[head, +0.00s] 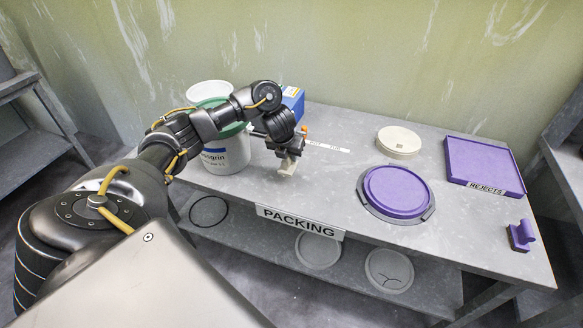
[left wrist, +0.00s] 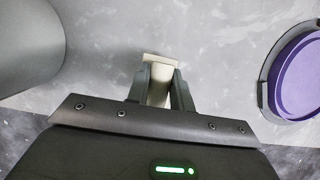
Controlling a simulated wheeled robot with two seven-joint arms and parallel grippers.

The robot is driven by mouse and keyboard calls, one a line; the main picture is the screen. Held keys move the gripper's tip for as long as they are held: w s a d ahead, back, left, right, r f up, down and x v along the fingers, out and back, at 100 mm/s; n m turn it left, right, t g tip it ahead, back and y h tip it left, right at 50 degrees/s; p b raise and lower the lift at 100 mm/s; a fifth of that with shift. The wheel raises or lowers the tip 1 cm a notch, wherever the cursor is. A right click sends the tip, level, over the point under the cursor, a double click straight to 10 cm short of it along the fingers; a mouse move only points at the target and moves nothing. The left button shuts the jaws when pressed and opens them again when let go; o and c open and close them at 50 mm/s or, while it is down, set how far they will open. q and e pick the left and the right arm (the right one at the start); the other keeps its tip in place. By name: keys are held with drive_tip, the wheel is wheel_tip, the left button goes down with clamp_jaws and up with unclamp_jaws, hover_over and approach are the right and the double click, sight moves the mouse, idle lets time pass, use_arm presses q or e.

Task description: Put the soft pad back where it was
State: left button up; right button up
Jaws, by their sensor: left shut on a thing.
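My left gripper (head: 290,155) is shut on a small cream pad (head: 287,167) with a stem-like grip, which I take for the soft pad. In the left wrist view the pad (left wrist: 160,60) shows its flat end beyond the fingertips, with the stem between the two fingers (left wrist: 159,88). It is over the front part of the grey bench (head: 340,185), right of the white pail (head: 228,155). I cannot tell whether the pad touches the bench. My right gripper is not in view.
A blue box (head: 293,100) stands behind. Rightward are a purple lid in a dark ring (head: 398,192), cream discs (head: 399,141), a purple rejects tray (head: 484,165) and a purple handled block (head: 521,235). The bench's middle is clear.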

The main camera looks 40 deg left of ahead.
sight(292, 163)
use_arm(q)
drive_tip(key=shift+w+a+f, duration=0.1)
drive_tip(key=shift+w+f, duration=0.5)
drive_tip(key=shift+f+b, duration=0.2)
drive_tip(key=shift+b, duration=0.2)
wheel_tip(292, 163, down, 2)
drive_tip(key=shift+w+f+b, duration=0.1)
drive_tip(key=shift+f+b, duration=0.05)
drive_tip(key=shift+b, duration=0.3)
drive_tip(key=shift+w+f, duration=0.15)
drive_tip(key=shift+f, duration=0.35)
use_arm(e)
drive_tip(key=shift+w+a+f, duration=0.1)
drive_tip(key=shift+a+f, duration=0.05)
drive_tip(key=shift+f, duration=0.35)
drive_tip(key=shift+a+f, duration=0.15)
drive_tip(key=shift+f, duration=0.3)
use_arm(q)
drive_tip(key=shift+f, duration=0.1)
drive_tip(key=o, duration=0.9)
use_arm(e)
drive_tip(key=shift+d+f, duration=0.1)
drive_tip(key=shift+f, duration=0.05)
